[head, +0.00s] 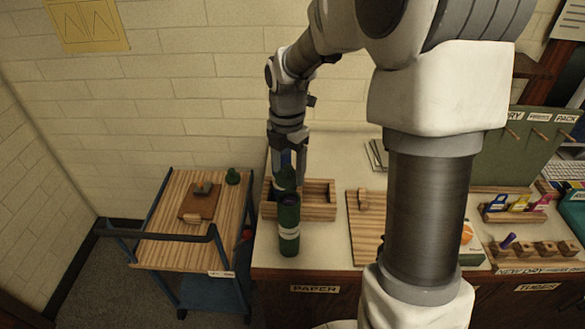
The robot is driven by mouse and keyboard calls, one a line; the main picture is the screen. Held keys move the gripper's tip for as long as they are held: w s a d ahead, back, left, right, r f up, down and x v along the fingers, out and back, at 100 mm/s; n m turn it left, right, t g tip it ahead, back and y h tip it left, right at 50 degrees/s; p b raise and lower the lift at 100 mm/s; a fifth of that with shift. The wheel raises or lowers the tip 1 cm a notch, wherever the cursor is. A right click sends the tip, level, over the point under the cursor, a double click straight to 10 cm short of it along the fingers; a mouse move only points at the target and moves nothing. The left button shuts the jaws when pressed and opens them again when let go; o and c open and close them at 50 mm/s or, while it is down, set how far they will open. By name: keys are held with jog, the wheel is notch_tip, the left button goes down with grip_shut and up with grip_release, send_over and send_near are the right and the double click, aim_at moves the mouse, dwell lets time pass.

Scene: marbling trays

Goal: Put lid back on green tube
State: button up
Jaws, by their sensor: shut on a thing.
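The green tube (289,222) stands upright near the front left edge of the counter, with a pale label round it. Its top looks open and dark, with a purplish tint inside. My gripper (287,170) is above the tube, pointing down. It is shut on a small dark green piece that looks like the lid (286,180). The lid is just above the tube's mouth and seems roughly in line with it; I cannot tell whether they touch. The fingers partly hide the lid.
A wooden divided box (318,211) sits behind the tube. A wooden board (367,248) lies to its right. A cart (160,249) at left holds a brown board (199,204) and a dark green round object (233,176). A rack (515,212) stands far right.

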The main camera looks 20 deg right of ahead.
jog(key=shift+f+b, duration=1.85)
jog(key=shift+f, duration=0.55)
jog(key=shift+f+b, duration=0.35)
jog(key=shift+f, duration=0.35)
jog(key=shift+r+p, duration=0.1)
jog(key=shift+p, duration=0.25)
jog(key=shift+f, duration=0.2)
jog(key=o, duration=1.3)
